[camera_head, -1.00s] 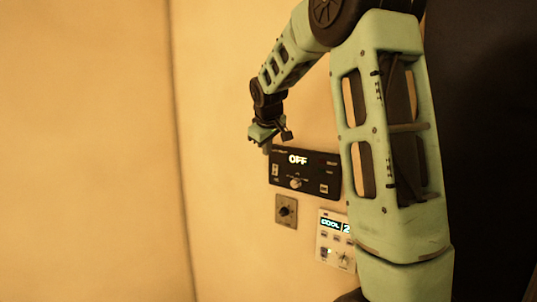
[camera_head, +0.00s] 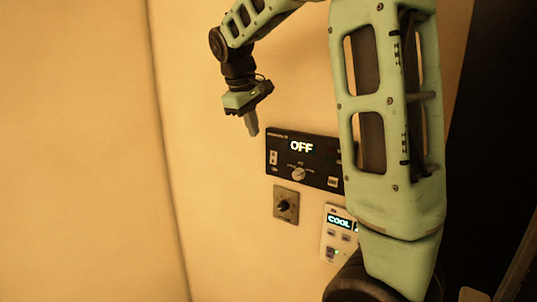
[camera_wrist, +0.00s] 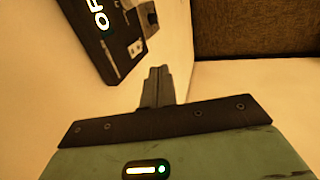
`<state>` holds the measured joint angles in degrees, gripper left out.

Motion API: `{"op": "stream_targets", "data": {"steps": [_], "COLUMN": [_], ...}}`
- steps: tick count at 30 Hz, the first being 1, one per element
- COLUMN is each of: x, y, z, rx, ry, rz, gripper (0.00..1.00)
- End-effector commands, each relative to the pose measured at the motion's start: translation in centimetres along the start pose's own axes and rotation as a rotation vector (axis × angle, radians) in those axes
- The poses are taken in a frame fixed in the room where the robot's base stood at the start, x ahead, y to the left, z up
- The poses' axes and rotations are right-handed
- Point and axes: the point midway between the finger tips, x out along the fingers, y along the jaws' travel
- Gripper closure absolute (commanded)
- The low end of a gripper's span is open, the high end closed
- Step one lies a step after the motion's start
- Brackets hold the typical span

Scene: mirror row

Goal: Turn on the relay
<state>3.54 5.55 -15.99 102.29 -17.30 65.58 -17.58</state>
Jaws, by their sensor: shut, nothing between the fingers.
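The relay, a black wall panel (camera_head: 285,163) whose display reads OFF, is on the wall near the middle of the head view. It has a pale round knob (camera_head: 299,174), a small white switch at its left and another small control at its lower right. My arm hides its right end. My gripper (camera_head: 253,131) is shut and empty, pointing down just above and left of the panel, apart from it. In the wrist view my closed fingers (camera_wrist: 158,85) show at the middle, and part of the panel (camera_wrist: 95,40) shows at the upper left.
Below the panel is a small square plate with a dark knob (camera_head: 285,205). A white control unit (camera_head: 338,236) reading COOL is lower right, partly hidden by my arm. The wall to the left is bare. A dark surface (camera_wrist: 250,28) shows at upper right in the wrist view.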

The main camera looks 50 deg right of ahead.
Motion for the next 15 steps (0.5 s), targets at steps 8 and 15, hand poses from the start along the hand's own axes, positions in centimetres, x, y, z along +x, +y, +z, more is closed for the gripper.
{"op": "stream_targets", "data": {"steps": [8,15], "x": [2.9,7.8], "y": [0.0,0.1], "z": [0.1,0.1], "rx": [-0.001,0.0], "ry": [-0.006,-0.006], "rz": [-0.002,-0.002], "gripper": [1.0,1.0]}}
